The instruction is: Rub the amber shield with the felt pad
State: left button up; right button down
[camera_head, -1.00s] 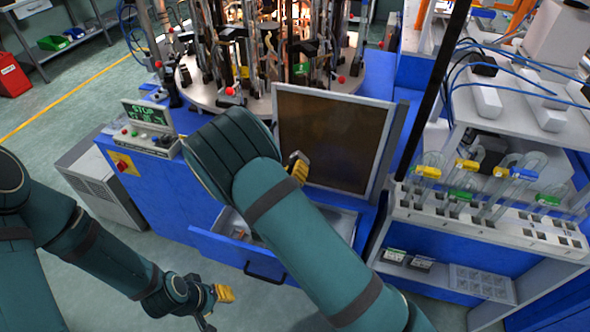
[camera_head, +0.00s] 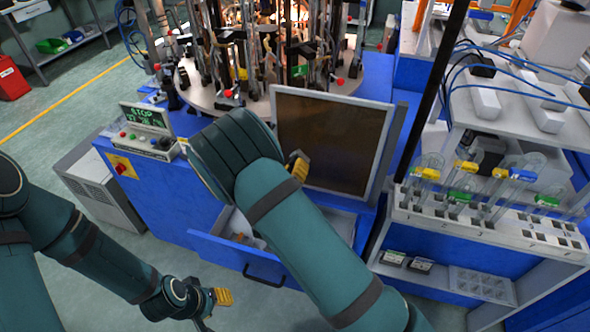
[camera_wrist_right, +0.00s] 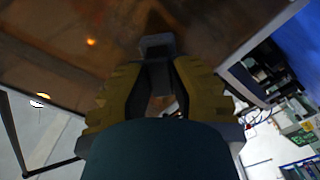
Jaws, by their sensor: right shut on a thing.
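The amber shield (camera_head: 330,140) is a brown, see-through panel in a pale frame, leaning on the blue machine; it fills the upper left of the right wrist view (camera_wrist_right: 60,35). My right gripper (camera_head: 299,166) is at the shield's lower left, and the arm hides part of it. In the right wrist view, its yellow-padded fingers (camera_wrist_right: 156,80) are shut on a small grey block, likely the felt pad (camera_wrist_right: 156,42), held at or close to the shield; contact is not clear. My left gripper (camera_head: 222,297) hangs low over the floor, away from the shield; its jaw opening is not clear.
A blue drawer (camera_head: 232,255) stands open below the shield. A control box (camera_head: 147,130) is at left. The lit carousel (camera_head: 245,95) is behind the shield. A rack (camera_head: 480,225) with glassware and coloured clips is at right.

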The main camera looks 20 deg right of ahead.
jog(key=shift+w+d, duration=0.1)
jog(key=shift+s+d, duration=0.75)
jog(key=shift+d, duration=0.35)
jog(key=shift+s+d, duration=0.7)
jog(key=shift+d, duration=0.45)
jog(key=shift+s+d, duration=0.75)
jog(key=shift+d, duration=0.35)
jog(key=shift+w+a+b, duration=0.25)
jog(key=shift+w+a, duration=0.45)
jog(key=shift+a, duration=0.3)
jog(key=shift+w+a+b, duration=0.25)
jog(key=shift+w+a, duration=0.45)
jog(key=shift+a, duration=0.25)
jog(key=shift+w+a, duration=0.45)
jog(key=shift+a, duration=0.3)
jog(key=shift+w+a, duration=0.4)
jog(key=shift+a, duration=0.3)
jog(key=shift+v, duration=3)
jog(key=shift+s, duration=0.1)
